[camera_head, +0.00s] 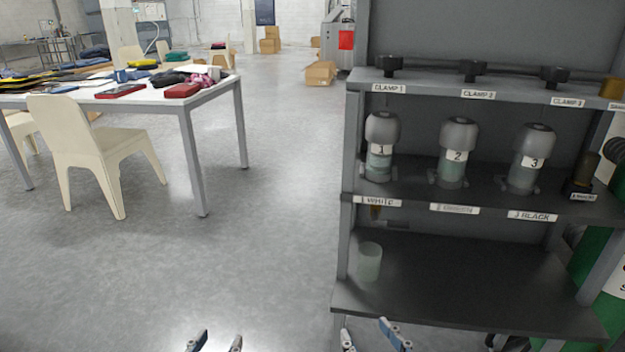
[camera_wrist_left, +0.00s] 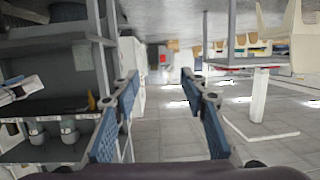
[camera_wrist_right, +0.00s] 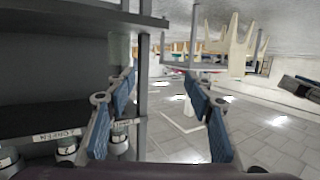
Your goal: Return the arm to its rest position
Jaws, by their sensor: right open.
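My left gripper (camera_head: 216,342) is at the bottom edge of the head view, left of the shelf unit, over open floor. In the left wrist view its two blue-padded fingers (camera_wrist_left: 163,88) stand apart with nothing between them. My right gripper (camera_head: 371,338) is at the bottom edge of the head view, in front of the lower shelf's left end. In the right wrist view its fingers (camera_wrist_right: 162,90) are also apart and empty. Most of both arms is hidden below the head view.
The grey shelf unit (camera_head: 462,322) stands close on the right. It holds a translucent cup (camera_head: 369,262) below and several numbered canisters (camera_head: 458,152) above. A white table (camera_head: 160,98) and a cream chair (camera_head: 88,150) stand at the left. The floor between is clear.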

